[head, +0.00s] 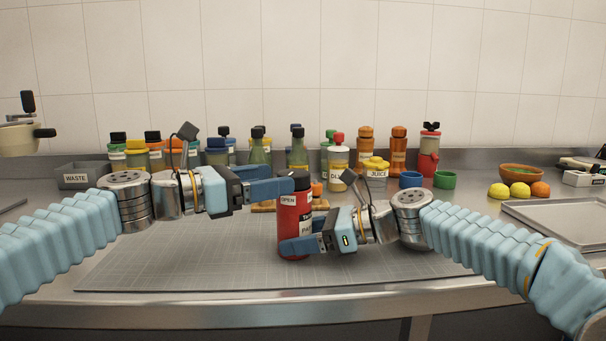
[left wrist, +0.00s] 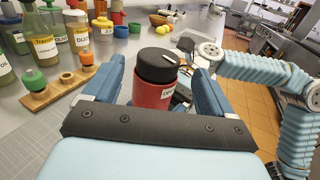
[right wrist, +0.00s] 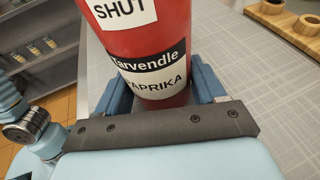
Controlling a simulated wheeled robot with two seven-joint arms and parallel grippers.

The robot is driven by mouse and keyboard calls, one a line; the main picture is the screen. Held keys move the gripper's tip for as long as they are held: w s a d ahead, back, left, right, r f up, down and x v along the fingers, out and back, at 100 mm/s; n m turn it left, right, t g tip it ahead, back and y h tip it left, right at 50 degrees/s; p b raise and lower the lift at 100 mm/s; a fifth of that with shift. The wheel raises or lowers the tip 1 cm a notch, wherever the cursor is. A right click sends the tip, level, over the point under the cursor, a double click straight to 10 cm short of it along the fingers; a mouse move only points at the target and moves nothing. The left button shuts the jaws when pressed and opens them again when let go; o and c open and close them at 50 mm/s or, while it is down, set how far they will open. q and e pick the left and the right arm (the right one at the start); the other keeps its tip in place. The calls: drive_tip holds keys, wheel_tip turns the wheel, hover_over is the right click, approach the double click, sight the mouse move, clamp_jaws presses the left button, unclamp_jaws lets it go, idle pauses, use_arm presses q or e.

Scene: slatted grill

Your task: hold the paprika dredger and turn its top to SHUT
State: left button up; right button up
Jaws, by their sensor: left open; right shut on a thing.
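The red paprika dredger (head: 291,222) stands upright over the grey mat, with a black top (head: 299,176). An OPEN label faces the head camera; the right wrist view shows a SHUT label (right wrist: 122,11) above the PAPRIKA label (right wrist: 158,82). The top carries a white mark (left wrist: 176,58), pointing to the right in the left wrist view. My left gripper (head: 290,186) is open, its fingers at either side of the top with gaps showing in the left wrist view. My right gripper (head: 300,245) is shut on the lower body. The fingers hide part of the dredger.
The cutting mat (head: 150,265) is clear to the left. Several bottles and shakers line the back wall, with a wooden holder (left wrist: 65,88) behind the dredger. A tray (head: 560,215) and fruit (head: 519,190) are at right, a WASTE bin (head: 75,178) at left.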

sight(303, 170)
use_arm(q)
drive_tip(key=x, duration=0.7)
drive_tip(key=shift+w+d, duration=0.1)
drive_tip(key=shift+w, duration=0.05)
drive_tip(key=c, duration=1)
